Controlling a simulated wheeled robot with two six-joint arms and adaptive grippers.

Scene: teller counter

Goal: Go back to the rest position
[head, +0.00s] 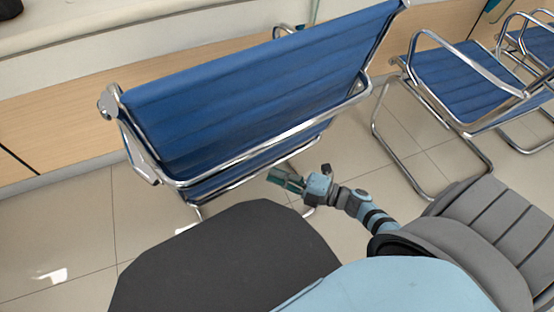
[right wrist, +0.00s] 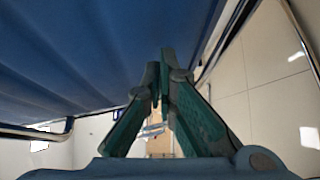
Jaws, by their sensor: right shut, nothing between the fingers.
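My right gripper (head: 283,179) is in the middle of the head view, just below the lower edge of the blue chair back (head: 250,95). Its arm comes in from the lower right. In the right wrist view its green-padded fingers (right wrist: 160,78) meet at the tips, with nothing between them. There the blue chair surface (right wrist: 70,60) fills the upper left, close to the fingers. I cannot tell whether they touch it. My left gripper is not in view.
More blue chairs with chrome frames (head: 455,80) stand at the upper right. A wood-panelled counter (head: 60,110) runs behind the chair. The tiled floor (head: 60,235) is clear at the lower left.

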